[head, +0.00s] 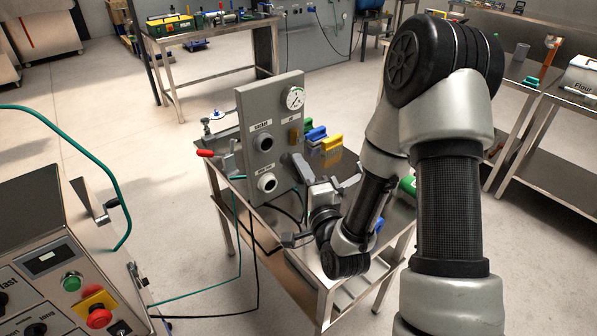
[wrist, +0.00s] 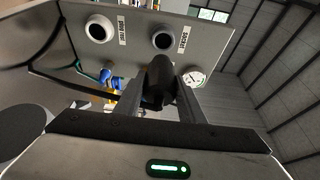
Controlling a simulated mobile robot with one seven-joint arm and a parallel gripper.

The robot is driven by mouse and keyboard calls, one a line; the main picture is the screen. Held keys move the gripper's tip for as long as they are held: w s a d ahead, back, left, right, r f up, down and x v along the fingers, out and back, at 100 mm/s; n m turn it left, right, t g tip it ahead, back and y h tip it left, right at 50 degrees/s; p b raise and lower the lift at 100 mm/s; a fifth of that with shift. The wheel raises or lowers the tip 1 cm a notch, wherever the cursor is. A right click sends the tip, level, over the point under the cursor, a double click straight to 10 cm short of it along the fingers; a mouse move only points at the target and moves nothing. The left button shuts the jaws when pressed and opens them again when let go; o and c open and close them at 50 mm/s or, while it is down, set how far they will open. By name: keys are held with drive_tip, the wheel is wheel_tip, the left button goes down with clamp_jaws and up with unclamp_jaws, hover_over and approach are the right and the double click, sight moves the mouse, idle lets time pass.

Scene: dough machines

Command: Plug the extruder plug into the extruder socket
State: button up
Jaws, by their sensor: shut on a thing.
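My gripper (wrist: 160,92) is shut on a dark plug (wrist: 158,72), held between its two fingers in the wrist view. In the head view the plug (head: 298,167) is in front and to the right of the grey upright panel, apart from it. The panel (head: 284,105) carries an upper round socket (head: 263,142) and a lower one (head: 267,183), each with a small label I cannot read surely. In the wrist view, the plug's tip lies below the right-hand socket (wrist: 164,40); the other socket (wrist: 99,29) is to the left. Both sockets look empty.
A pressure gauge (head: 294,98) sits high on the panel. Blue and yellow blocks (head: 331,143) lie on the steel table behind it. A red-handled lever (head: 205,153) sticks out left. Dark and green cables (head: 241,240) hang toward the machine (head: 60,260) at left.

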sight(284, 160)
drive_tip(key=shift+f+b, duration=0.1)
drive_tip(key=shift+b, duration=0.35)
drive_tip(key=shift+w+a, duration=0.2)
drive_tip(key=shift+w, duration=0.05)
drive_tip(key=shift+w+a+b, duration=0.2)
drive_tip(key=shift+w+a, duration=0.35)
drive_tip(key=shift+w, duration=0.25)
drive_tip(key=shift+w+a+b, duration=0.15)
drive_tip(key=shift+w+a, duration=0.35)
drive_tip(key=shift+w, duration=0.25)
drive_tip(key=shift+w+a+b, duration=0.2)
drive_tip(key=shift+w+a, duration=0.35)
drive_tip(key=shift+w, duration=0.25)
drive_tip(key=shift+w+a+b, duration=0.3)
drive_tip(key=shift+w+a, duration=0.2)
drive_tip(key=shift+w, duration=0.2)
drive_tip(key=shift+w+a+b, duration=0.3)
drive_tip(key=shift+w+a, duration=0.15)
drive_tip(key=shift+w, duration=0.25)
drive_tip(key=o, duration=1.5)
drive_tip(key=shift+s+d, duration=0.15)
drive_tip(key=shift+s, duration=0.25)
drive_tip(key=shift+b+v, duration=0.6)
drive_tip(key=shift+v, duration=1.25)
